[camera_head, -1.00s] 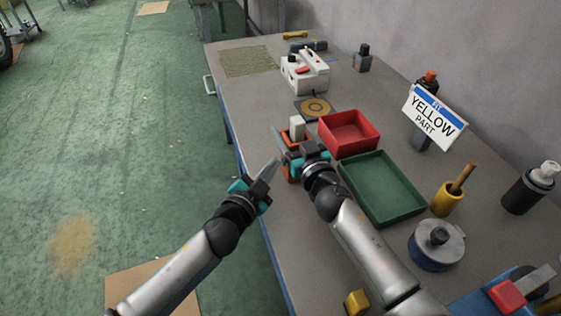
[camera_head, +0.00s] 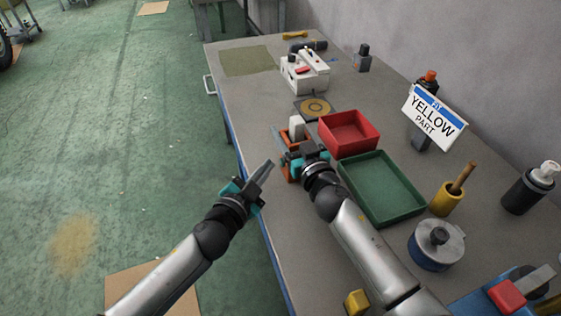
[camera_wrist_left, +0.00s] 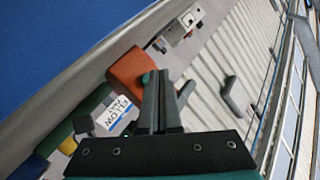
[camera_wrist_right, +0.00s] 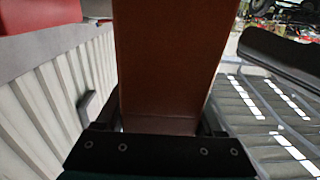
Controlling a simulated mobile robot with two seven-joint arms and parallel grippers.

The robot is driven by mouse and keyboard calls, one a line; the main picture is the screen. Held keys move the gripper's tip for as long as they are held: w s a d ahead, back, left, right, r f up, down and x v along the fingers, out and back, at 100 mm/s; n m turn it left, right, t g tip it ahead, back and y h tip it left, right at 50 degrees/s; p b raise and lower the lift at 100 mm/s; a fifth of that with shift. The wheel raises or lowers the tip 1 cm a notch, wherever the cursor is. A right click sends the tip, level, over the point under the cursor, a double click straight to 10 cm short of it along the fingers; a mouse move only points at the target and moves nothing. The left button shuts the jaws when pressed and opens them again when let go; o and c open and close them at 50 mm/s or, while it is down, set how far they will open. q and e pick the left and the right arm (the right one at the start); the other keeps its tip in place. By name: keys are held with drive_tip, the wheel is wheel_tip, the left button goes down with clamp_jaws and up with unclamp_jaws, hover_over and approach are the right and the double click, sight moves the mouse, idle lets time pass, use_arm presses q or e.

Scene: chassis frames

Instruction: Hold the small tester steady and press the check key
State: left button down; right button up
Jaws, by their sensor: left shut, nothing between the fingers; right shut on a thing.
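The small tester appears to be the orange block (camera_head: 287,174) at the table's front edge. It also shows in the left wrist view (camera_wrist_left: 131,74) and fills the middle of the right wrist view (camera_wrist_right: 165,65). My right gripper (camera_head: 291,157) is shut on it and hides part of it. A small round teal key (camera_wrist_left: 148,77) shows on the block, at my left fingertips in the picture. My left gripper (camera_head: 271,163) is shut and empty, left of the block. In its own wrist view its fingertips (camera_wrist_left: 158,76) point toward the block. Contact cannot be told.
A red tray (camera_head: 347,147) and a green tray (camera_head: 409,197) lie right of my right gripper. An orange holder with a white block (camera_head: 297,125) stands just behind it. A white device (camera_head: 304,83) and a "YELLOW PART" sign (camera_head: 434,118) stand farther back.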

use_arm(q)
drive_tip(key=shift+s+a, duration=0.35)
drive_tip(key=shift+a, duration=0.45)
drive_tip(key=shift+s+a, duration=0.3)
drive_tip(key=shift+a, duration=0.45)
drive_tip(key=shift+s+a, duration=0.35)
drive_tip(key=shift+a, duration=0.45)
use_arm(e)
drive_tip(key=o, duration=1.6)
